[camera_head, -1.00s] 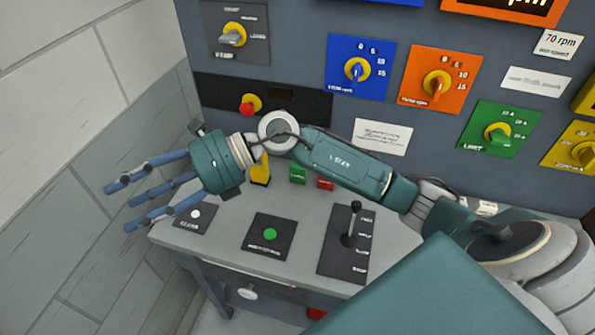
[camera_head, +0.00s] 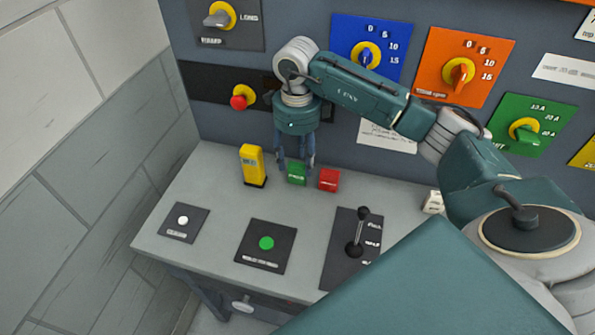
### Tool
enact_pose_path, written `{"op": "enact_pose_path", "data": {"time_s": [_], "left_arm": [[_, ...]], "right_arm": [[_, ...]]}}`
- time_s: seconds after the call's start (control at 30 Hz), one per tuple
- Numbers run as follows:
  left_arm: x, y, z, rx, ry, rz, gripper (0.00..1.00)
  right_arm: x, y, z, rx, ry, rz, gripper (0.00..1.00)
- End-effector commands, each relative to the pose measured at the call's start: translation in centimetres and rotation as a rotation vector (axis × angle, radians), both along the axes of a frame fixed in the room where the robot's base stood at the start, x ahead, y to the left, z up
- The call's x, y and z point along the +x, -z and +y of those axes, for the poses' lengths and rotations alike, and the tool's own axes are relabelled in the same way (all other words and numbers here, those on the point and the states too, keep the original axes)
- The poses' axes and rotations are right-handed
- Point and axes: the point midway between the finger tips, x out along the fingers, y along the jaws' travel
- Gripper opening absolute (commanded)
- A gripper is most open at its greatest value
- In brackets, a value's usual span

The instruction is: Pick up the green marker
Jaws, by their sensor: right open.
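The green marker (camera_head: 297,173) is a small green block with pale lettering, standing on the grey desk top towards its back. My right gripper (camera_head: 296,160) points down over it, fingers apart and empty. The fingertips reach down near the block's back and top edge; I cannot tell whether they touch it. The block's front face is clear to see, and its back is hidden. My left gripper is out of view.
A red block (camera_head: 328,179) stands close to the right of the green one. A yellow device (camera_head: 252,166) stands to the left. A lever plate (camera_head: 341,262) and two button plates lie in front. The knob panel (camera_head: 345,157) rises behind.

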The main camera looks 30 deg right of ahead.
Motion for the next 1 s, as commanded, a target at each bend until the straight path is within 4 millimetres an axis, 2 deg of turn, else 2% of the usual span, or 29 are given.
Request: {"op": "enact_pose_path", "data": {"time_s": [0.23,0.4,0.63,0.67,0.9,1.0], "left_arm": [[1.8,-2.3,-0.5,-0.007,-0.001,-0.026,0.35],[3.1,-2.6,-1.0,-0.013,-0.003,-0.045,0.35],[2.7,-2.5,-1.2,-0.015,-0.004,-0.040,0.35],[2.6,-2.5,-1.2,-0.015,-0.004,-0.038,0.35],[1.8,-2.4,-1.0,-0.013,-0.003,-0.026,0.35],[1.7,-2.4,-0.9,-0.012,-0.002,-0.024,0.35]], "right_arm": [[-0.4,3.0,0.2,0.002,-0.001,0.007,0.49],[-0.3,5.0,0.2,0.002,-0.002,0.003,0.49],[-0.2,5.3,0.2,0.002,-0.002,0.001,0.49],[-0.2,5.3,0.2,0.002,-0.002,0.001,0.47],[-0.2,5.3,0.2,0.002,-0.002,0.001,0.00],[-0.2,5.3,0.2,0.002,-0.002,0.001,0.00]]}}
